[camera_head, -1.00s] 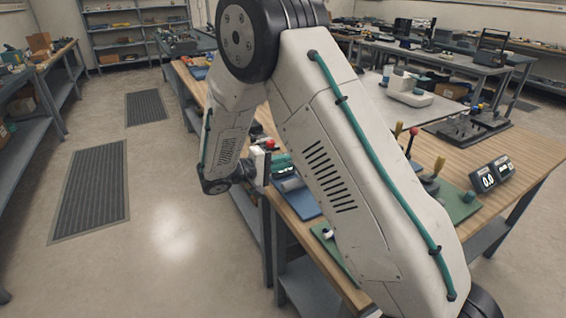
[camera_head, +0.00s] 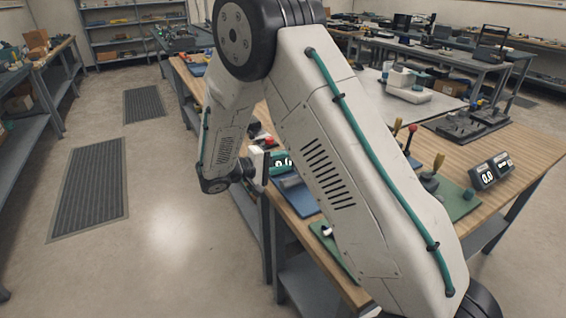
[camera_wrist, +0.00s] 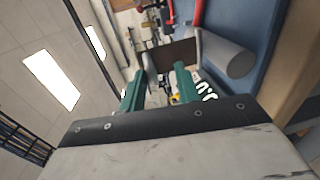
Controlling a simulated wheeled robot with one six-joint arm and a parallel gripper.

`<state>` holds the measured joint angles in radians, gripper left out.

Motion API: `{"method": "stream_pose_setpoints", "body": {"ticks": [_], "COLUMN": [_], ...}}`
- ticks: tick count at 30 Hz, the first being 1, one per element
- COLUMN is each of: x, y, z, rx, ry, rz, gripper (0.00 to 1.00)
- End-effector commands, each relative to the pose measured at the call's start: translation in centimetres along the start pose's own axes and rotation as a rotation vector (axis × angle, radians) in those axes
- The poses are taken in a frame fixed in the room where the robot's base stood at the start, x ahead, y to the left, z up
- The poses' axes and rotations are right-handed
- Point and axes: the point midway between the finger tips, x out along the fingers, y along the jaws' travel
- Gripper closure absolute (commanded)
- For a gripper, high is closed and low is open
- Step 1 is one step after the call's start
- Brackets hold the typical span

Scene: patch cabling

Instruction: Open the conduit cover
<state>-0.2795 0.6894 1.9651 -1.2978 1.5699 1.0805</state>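My gripper (camera_wrist: 160,85) shows in the wrist view as two green fingers set apart. A dark brown plate-like piece (camera_wrist: 173,55) lies in line with the gap between the fingertips; I cannot tell whether it touches them. A grey cylinder (camera_wrist: 228,58) lies just right of the tips on a blue surface (camera_wrist: 258,25). I cannot clearly make out which part is the conduit cover. In the head view my gripper (camera_head: 272,164) is at the bench's left edge, partly hidden by my arm.
The wooden bench (camera_head: 535,160) carries upright levers (camera_head: 410,138) and a dark display (camera_head: 490,172).

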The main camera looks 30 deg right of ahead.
Motion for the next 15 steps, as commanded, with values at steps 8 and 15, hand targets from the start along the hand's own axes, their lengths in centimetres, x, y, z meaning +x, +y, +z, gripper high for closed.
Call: {"method": "stream_pose_setpoints", "body": {"ticks": [8, 15], "x": [-4.2, -7.2], "y": [0.0, 0.0], "z": [0.0, 0.0], "rx": [0.0, -0.001], "ry": [0.003, 0.001], "rz": [0.0, 0.0], "gripper": [0.68, 0.68]}}
